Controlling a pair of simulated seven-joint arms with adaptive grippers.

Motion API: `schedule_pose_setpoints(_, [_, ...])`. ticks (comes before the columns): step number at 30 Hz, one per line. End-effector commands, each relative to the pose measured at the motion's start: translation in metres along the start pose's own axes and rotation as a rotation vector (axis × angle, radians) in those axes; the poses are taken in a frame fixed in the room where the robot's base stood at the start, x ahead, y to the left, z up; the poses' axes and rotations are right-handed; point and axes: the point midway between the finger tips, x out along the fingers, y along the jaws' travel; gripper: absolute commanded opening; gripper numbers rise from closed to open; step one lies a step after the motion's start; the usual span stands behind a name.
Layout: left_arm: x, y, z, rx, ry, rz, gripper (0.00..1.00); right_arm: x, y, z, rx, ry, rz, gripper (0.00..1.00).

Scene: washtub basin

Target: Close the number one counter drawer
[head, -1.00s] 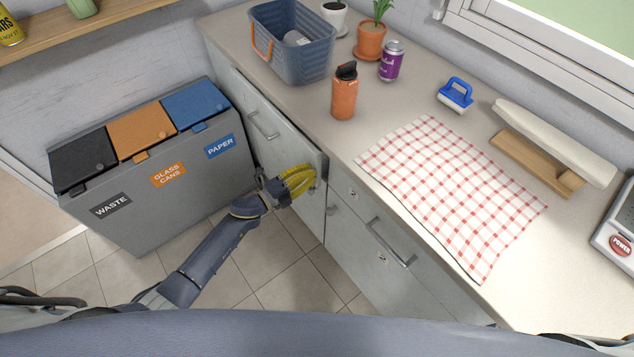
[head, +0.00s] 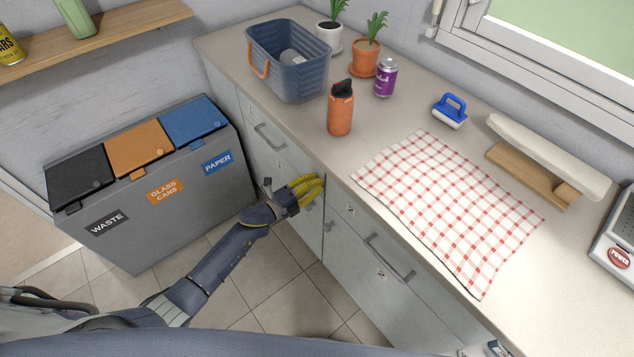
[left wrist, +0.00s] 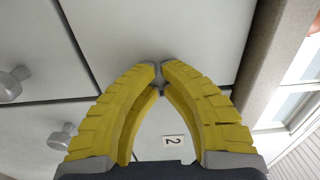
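The number one counter drawer (head: 270,145) is the grey left drawer under the countertop, with a bar handle (head: 268,137). Its front looks flush or nearly flush with the cabinet. My left gripper (head: 318,184) is at the right end of this drawer front. A "2" label (left wrist: 173,141) marks the neighbouring drawer (head: 375,245). My right gripper is out of view.
Two round door knobs (left wrist: 14,82) show below the drawers. A waste bin unit (head: 150,205) stands left of the cabinet. The countertop holds a blue basket (head: 290,75), an orange bottle (head: 340,112) and a checked cloth (head: 450,205). The tiled floor (head: 290,300) is clear.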

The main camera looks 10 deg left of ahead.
Motion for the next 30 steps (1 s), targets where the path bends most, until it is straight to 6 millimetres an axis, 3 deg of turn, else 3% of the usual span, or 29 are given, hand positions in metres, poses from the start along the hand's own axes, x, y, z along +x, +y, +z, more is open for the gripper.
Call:
schedule_pose_setpoints(8, [-0.037,0.002,-0.005,-0.002,0.013,0.003,0.0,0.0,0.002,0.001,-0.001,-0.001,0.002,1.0])
schedule_pose_setpoints(18, [-0.099,0.002,-0.004,-0.003,0.012,0.003,0.0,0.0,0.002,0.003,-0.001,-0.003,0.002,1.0])
schedule_pose_setpoints(24, [-0.122,0.002,-0.003,-0.002,0.011,0.003,0.0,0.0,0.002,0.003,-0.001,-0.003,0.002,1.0])
schedule_pose_setpoints(30, [-0.131,0.001,-0.004,-0.003,0.013,0.001,0.0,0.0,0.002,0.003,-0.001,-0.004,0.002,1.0])
